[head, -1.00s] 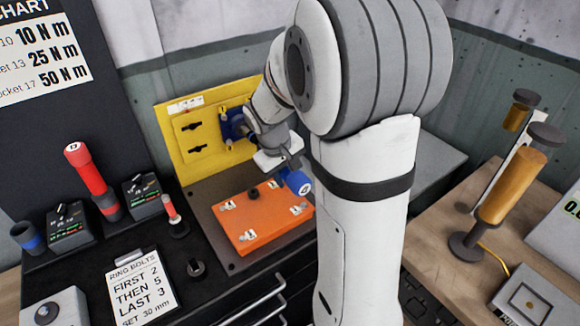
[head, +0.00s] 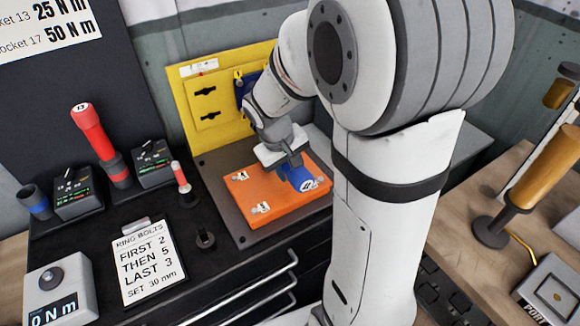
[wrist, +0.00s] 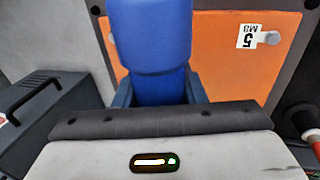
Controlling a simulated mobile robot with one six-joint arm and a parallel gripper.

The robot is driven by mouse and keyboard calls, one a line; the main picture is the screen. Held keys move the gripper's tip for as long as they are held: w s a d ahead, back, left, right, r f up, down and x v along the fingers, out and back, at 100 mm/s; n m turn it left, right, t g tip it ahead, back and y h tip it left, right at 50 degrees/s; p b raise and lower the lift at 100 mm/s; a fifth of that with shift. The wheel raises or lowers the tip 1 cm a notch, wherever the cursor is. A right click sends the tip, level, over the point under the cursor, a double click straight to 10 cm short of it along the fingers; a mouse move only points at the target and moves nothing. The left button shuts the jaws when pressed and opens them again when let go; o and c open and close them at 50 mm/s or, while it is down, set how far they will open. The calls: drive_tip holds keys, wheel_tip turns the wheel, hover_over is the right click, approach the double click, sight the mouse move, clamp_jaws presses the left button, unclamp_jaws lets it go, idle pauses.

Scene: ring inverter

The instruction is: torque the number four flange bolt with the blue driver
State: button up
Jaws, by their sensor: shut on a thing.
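The blue driver (head: 303,179) is held in my gripper (head: 286,160), over the right part of the orange flange plate (head: 284,207). In the wrist view the driver's blue body (wrist: 150,40) fills the upper middle, between the jaws. A white tag marked 5 M8 (wrist: 248,36) sits beside a bolt (wrist: 270,38) on the plate, right of the driver. Two tagged bolts show at the plate's left in the head view; their numbers are too small to read.
A yellow panel (head: 205,95) stands behind the plate. An orange cylinder on a stand (head: 540,165) is on the right bench.

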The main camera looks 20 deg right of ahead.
drive_tip(key=shift+w+a, duration=0.2)
drive_tip(key=shift+w, duration=0.8)
drive_tip(key=shift+w+a, duration=0.2)
drive_tip(key=shift+w, duration=0.85)
drive_tip(key=shift+w+a, duration=0.2)
drive_tip(key=shift+w, duration=0.8)
drive_tip(key=shift+w+a+r+p, duration=0.1)
drive_tip(key=shift+w+p, duration=0.05)
drive_tip(key=shift+w, duration=0.5)
drive_tip(key=shift+w+a+r+p, duration=0.1)
drive_tip(key=shift+w+p, duration=0.05)
drive_tip(key=shift+w, duration=0.45)
idle(0.4)
drive_tip(key=shift+s+d+f+b, duration=0.1)
drive_tip(key=shift+s+d+b, duration=0.1)
drive_tip(key=shift+s, duration=0.65)
drive_tip(key=shift+s+d+b, duration=0.1)
drive_tip(key=shift+s+b, duration=0.05)
drive_tip(key=shift+s, duration=0.65)
drive_tip(key=shift+s+d+f+b, duration=0.1)
drive_tip(key=shift+s+d+b, duration=0.1)
drive_tip(key=shift+s, duration=0.65)
